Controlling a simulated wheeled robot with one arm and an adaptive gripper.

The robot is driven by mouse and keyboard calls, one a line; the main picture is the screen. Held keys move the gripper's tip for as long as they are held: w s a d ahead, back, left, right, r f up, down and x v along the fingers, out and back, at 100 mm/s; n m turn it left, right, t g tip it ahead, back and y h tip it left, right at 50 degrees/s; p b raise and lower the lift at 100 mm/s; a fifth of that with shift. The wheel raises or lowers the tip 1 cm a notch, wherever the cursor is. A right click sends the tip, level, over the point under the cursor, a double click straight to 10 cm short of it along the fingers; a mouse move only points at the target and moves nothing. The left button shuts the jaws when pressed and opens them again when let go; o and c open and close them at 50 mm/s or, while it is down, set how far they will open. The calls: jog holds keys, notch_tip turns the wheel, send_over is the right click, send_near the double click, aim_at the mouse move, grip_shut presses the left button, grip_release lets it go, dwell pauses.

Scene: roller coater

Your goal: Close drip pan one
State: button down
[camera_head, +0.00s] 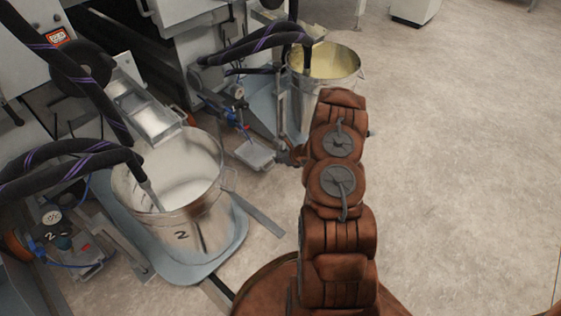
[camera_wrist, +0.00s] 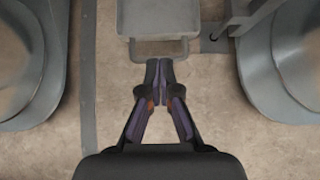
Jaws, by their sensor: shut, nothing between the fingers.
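A grey drip pan (camera_wrist: 158,17) with a loop-like front edge (camera_wrist: 185,48) is at the top middle of the wrist view. It appears to be the small grey tray (camera_head: 254,154) low between the two bucket stands in the head view; I see no label marking it as pan one. My gripper (camera_wrist: 160,64) is shut and empty, its fingertips together right at the front edge of the pan. I cannot tell whether they touch it.
A bucket marked 2 (camera_head: 182,235) stands on a rounded grey base (camera_head: 228,245) at left. Another bucket (camera_head: 340,80) with yellowish contents stands farther back. Rounded bases flank the gripper at left (camera_wrist: 58,95) and right (camera_wrist: 262,85). Hoses hang over both buckets. Floor at right is clear.

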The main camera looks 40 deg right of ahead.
aim_at(267, 162)
jog(key=shift+b+x, duration=0.95)
jog(key=shift+x, duration=2.5)
jog(key=shift+a, duration=0.1)
